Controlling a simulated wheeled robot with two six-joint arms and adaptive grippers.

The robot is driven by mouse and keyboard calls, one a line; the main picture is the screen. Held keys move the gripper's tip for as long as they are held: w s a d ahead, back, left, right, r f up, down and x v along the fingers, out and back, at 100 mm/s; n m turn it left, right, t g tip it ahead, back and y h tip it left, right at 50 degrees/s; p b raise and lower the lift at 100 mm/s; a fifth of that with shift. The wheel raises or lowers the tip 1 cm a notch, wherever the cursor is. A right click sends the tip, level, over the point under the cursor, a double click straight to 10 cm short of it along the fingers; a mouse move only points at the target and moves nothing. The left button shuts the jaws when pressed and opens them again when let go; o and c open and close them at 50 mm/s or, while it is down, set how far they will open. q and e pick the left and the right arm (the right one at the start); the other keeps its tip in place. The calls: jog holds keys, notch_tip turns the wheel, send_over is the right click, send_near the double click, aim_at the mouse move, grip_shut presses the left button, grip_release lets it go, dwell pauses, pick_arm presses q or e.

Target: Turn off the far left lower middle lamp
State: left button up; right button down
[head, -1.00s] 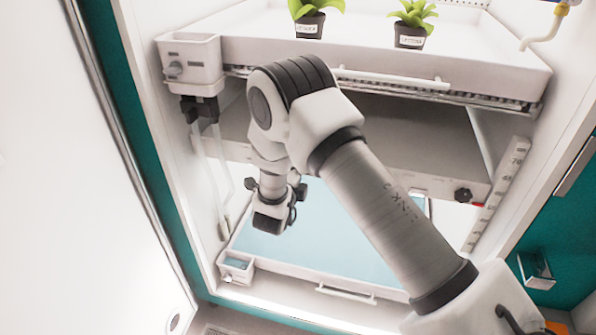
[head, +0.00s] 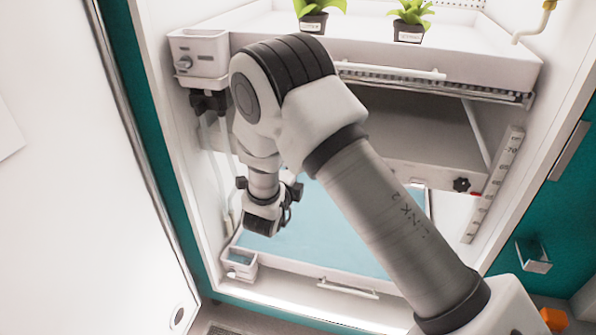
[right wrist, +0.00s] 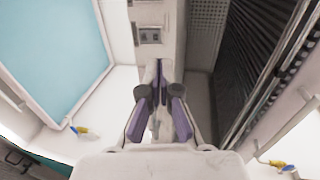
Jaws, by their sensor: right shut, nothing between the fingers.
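A lamp housing with a sloping grey top (head: 410,130) hangs between the upper and lower trays in the head view, partly hidden by my right arm. In the right wrist view, a pale rail (right wrist: 150,10), apparently its front edge, carries a small grey switch (right wrist: 150,36). My right gripper (right wrist: 160,65) is shut and empty, with purple finger pads. Its tips lie just below the switch in the picture; I cannot tell whether they touch the rail. In the head view its fingers are hidden behind my wrist. My left gripper is not in view.
The upper tray (head: 480,65) holds two potted plants (head: 313,18) (head: 409,25). The blue-bottomed lower tray (head: 345,285) lies below. A black knob (head: 461,185) sits at the lamp's right end. A white door (head: 60,200) stands open at left.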

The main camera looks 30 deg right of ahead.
jog(key=v, duration=0.2)
jog(key=r+v, duration=0.1)
jog(key=v, duration=0.1)
jog(key=shift+s+a+r, duration=0.15)
jog(key=shift+a, duration=0.05)
